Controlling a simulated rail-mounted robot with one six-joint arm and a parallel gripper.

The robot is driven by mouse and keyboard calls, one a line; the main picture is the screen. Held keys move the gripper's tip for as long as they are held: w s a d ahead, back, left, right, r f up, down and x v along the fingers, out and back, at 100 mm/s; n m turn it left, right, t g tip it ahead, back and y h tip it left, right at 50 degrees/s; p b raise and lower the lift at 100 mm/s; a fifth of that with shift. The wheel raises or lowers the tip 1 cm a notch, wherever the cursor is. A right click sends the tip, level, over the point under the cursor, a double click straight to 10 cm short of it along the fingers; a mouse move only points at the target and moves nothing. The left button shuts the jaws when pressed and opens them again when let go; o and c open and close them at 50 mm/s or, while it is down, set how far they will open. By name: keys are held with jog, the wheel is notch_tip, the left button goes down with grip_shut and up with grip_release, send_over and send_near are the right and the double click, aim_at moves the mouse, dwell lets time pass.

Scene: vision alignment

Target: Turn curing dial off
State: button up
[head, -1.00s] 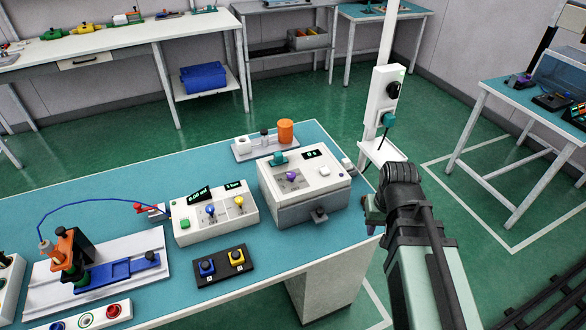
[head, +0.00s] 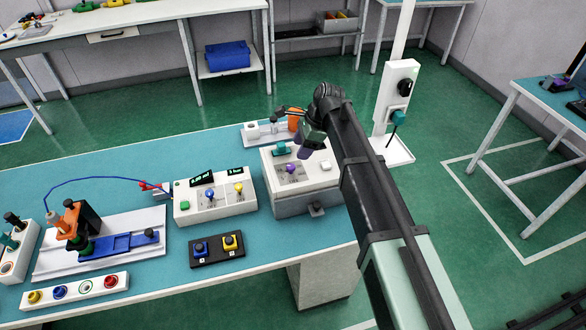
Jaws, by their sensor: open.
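The white-topped box (head: 318,182) on the right part of the bench carries a teal knob (head: 281,149) and a purple knob (head: 291,169). I cannot read a label that tells which is the curing dial. Its display is hidden behind my arm. My gripper (head: 304,146) is open, above the back of this box, and appears apart from both knobs. Its fingertips are small and partly hidden.
A white control unit (head: 214,204) with blue and yellow knobs stands left of the box. An orange cylinder (head: 294,121) stands close behind my gripper. A white post (head: 397,95) stands behind on the right.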

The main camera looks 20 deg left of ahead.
aim_at(292, 166)
jog(key=b+x, duration=0.5)
jog(key=x, duration=0.2)
jog(key=shift+w+d+f, duration=0.1)
jog(key=shift+d+f, duration=0.05)
jog(key=shift+f, duration=0.05)
jog(key=shift+a+f+b, duration=0.2)
jog(key=shift+b, duration=0.1)
jog(key=shift+r, duration=0.1)
jog(key=c, duration=0.9)
